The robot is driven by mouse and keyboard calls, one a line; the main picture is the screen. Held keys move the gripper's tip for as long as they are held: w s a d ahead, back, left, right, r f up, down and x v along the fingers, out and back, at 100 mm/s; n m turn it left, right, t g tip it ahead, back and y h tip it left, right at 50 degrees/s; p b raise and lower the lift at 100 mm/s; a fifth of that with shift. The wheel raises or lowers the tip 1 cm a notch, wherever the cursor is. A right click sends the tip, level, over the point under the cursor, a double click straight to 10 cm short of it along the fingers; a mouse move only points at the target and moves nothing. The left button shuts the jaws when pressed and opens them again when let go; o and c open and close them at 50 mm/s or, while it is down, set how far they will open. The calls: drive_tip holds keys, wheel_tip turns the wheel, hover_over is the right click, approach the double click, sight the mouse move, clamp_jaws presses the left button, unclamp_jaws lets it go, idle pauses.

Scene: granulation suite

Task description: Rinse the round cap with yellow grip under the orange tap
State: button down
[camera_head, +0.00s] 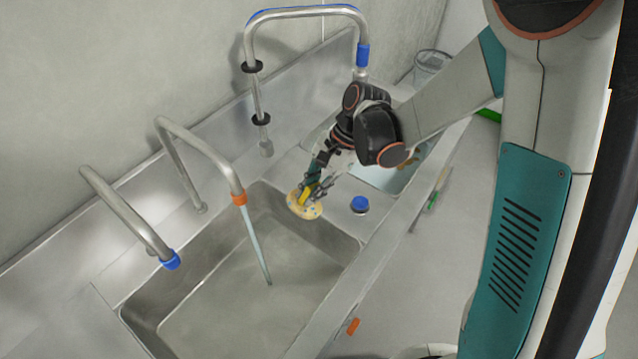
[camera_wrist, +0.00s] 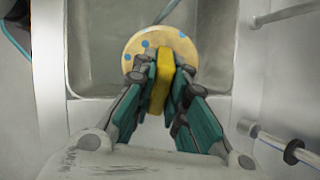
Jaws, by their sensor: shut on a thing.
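The round cap (camera_head: 304,206) is pale tan with blue spots and has a yellow grip (camera_wrist: 160,82) standing up from it. My gripper (camera_head: 316,186) is shut on the yellow grip, with a finger on each side of it in the wrist view (camera_wrist: 161,80). The cap is held over the far right corner of the sink basin. The orange tap (camera_head: 239,198) is to the left of the cap, and a stream of water (camera_head: 257,248) runs from it into the basin. The cap is apart from the stream.
The steel sink basin (camera_head: 205,335) lies below. A tap with a blue tip (camera_head: 170,260) stands at left and a tall blue-tipped one (camera_head: 362,54) behind. A blue-topped item (camera_head: 359,204) sits on the ledge right of the cap. An orange object (camera_head: 353,326) lies at the front.

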drive_tip(key=s+a+f+b, duration=0.1)
drive_tip(key=s+a, duration=0.3)
drive_tip(key=a, duration=0.7)
drive_tip(key=shift+f, duration=0.7)
drive_tip(key=shift+s, duration=0.1)
drive_tip(key=shift+d, duration=0.1)
drive_tip(key=shift+w+d+b, duration=0.15)
drive_tip(key=shift+w+b, duration=0.25)
drive_tip(key=shift+w, duration=0.15)
drive_tip(key=shift+s, duration=0.1)
drive_tip(key=shift+s+a, duration=0.2)
drive_tip(key=shift+s, duration=0.25)
drive_tip(key=shift+w, duration=0.1)
